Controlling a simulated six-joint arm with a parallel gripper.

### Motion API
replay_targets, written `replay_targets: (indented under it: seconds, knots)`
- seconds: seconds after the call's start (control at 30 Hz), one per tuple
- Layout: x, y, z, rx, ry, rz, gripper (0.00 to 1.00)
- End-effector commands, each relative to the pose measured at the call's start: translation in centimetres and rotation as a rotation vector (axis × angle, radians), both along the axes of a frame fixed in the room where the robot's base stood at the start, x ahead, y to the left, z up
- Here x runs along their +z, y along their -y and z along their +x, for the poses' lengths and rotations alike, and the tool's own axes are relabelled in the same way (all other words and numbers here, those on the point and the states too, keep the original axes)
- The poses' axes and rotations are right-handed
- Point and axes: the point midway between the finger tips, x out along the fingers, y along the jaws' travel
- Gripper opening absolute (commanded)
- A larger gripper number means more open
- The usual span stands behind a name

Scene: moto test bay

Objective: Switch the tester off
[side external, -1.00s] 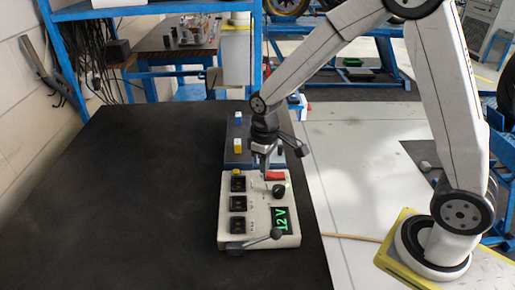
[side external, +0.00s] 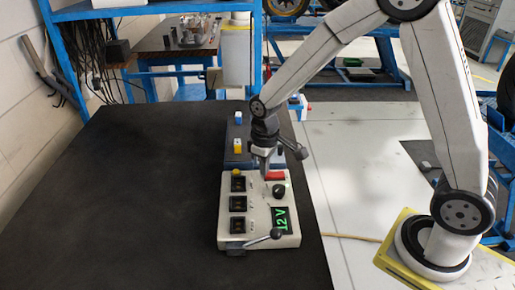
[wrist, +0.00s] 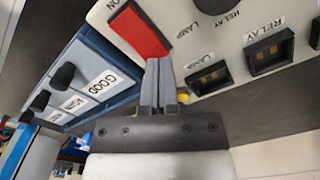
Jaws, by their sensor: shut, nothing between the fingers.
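The tester (side external: 262,225) is a cream box on the dark bench, with a lit green display (side external: 281,218) reading 12 V. Its red switch (side external: 275,176) is at the back edge. In the wrist view the red switch (wrist: 140,30) is large, with part of an ON label beside one end. My gripper (side external: 265,176) points down at the tester's back edge, just left of the red switch. In the wrist view my gripper (wrist: 158,62) is shut and empty, its tips close to the switch's near end. I cannot tell whether they touch it.
The tester also has a black knob (side external: 279,191), several black sockets, a yellow button (side external: 236,172) and a front lever (side external: 262,239). A blue box (side external: 232,160) with a GOOD label (wrist: 103,84) stands right behind it. The bench left of the tester is clear.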

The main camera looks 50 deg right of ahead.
Motion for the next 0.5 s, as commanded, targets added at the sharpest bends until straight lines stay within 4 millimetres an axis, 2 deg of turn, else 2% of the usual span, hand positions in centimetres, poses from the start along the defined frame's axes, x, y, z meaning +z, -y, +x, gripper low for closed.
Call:
replay_targets:
  seconds: [0.5]
  knots:
    - [-0.40, 0.01, -0.04, 0.000, -0.001, 0.000, 0.00]
